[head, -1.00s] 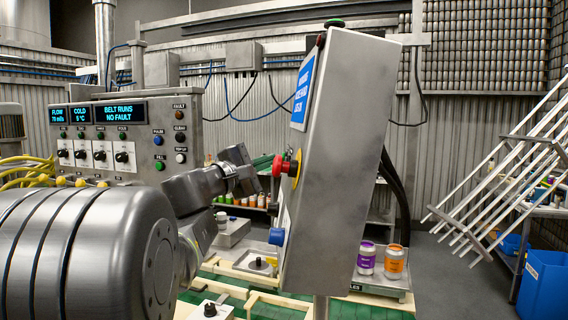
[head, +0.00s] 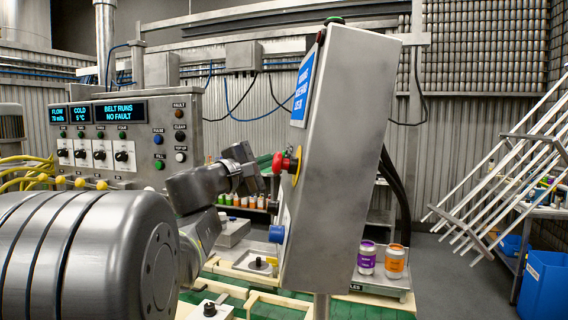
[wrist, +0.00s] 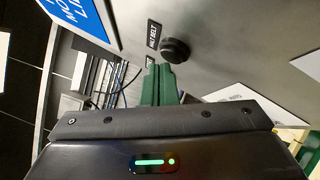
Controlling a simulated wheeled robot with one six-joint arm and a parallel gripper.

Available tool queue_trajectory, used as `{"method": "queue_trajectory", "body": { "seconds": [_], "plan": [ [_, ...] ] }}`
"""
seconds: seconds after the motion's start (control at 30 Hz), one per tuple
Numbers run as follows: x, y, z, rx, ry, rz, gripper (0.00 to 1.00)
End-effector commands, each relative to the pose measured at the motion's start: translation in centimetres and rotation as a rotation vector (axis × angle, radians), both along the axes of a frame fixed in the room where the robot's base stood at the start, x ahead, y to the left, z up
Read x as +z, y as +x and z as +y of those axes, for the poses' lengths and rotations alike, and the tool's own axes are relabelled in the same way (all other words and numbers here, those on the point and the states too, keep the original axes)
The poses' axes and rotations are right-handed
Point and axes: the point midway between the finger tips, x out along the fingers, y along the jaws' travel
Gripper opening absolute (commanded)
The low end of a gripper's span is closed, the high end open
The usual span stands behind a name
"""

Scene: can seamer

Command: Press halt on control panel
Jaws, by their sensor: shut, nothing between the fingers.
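The grey control panel box (head: 340,160) stands tilted in the middle of the head view, seen nearly edge-on. In the wrist view a round dark button (wrist: 175,50) sits on its face (wrist: 225,40), beside a black label reading "HALT BELT" (wrist: 153,33). My gripper (wrist: 160,70) has its green fingers shut and empty. The fingertips appear just below the button in the wrist view; I cannot tell whether they touch.
A blue knob (head: 277,234) sticks out lower on the panel. A second console (head: 130,140) with displays, switches and buttons stands at left. Purple (head: 366,258) and orange (head: 394,262) cans stand on a metal plate behind the panel. Open floor lies at right.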

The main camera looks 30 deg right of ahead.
Motion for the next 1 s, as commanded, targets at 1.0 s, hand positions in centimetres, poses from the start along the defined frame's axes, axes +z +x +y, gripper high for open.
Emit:
{"method": "queue_trajectory", "body": {
  "seconds": [1.0],
  "plan": [
    [-0.17,-0.39,-0.81,0.0,0.001,-0.001,0.0]
  ]
}}
